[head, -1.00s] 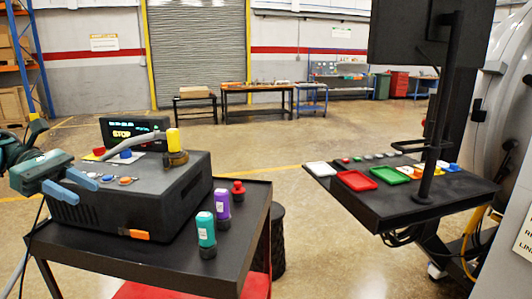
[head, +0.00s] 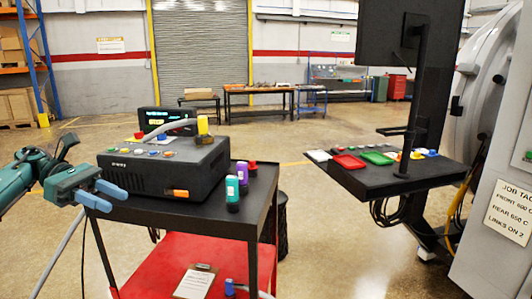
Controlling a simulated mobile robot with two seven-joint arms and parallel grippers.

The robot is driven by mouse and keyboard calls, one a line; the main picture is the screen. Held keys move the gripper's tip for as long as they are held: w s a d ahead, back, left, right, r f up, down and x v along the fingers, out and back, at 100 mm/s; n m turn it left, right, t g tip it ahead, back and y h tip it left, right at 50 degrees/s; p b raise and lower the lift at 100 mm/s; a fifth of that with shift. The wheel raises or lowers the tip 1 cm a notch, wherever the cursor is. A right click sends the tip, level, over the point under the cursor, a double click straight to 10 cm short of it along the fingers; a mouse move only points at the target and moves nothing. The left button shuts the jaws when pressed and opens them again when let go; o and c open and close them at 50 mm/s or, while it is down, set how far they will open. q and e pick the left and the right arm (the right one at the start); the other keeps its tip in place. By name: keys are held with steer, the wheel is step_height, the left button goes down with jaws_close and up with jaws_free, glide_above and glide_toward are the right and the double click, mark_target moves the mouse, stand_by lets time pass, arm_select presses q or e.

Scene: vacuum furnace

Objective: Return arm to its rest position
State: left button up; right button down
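My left arm comes in from the left edge in teal and dark grey. Its gripper (head: 117,203) has two blue fingers set apart with nothing between them, so it is open and empty. In the picture it sits in front of the cart's left end, just left of the dark control box (head: 165,172); whether it touches the cart cannot be told. My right arm and gripper are not in view.
The black-topped cart (head: 262,190) holds the box and purple, teal and red-capped cylinders. Its red lower shelf (head: 165,255) holds a clipboard (head: 195,282). A console shelf (head: 375,182) with coloured trays stands at right beside the furnace. Floor between them is clear.

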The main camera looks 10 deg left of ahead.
arm_select(q)
steer(key=w+d+f+n+t+h, duration=0.2)
steer(key=d+f+n+t, duration=0.3)
steer(key=d+f+n, duration=0.65)
steer(key=w+d+f+n+t+h, duration=0.15)
steer(key=d+f+n+t, duration=0.5)
steer(key=d, duration=0.85)
steer(key=s+f+n+g+y, duration=0.1)
steer(key=s+f+n+y, duration=0.6)
steer(key=s+f+n, duration=0.4)
steer(key=s+f+n+g+y, duration=0.1)
steer(key=s+f+n+y, duration=0.7)
steer(key=n, duration=1.3)
steer(key=s+a+f, duration=0.1)
steer(key=s+f, duration=0.2)
steer(key=s, duration=0.1)
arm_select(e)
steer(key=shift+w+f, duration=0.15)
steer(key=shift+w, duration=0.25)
arm_select(q)
steer(key=shift+s, duration=0.1)
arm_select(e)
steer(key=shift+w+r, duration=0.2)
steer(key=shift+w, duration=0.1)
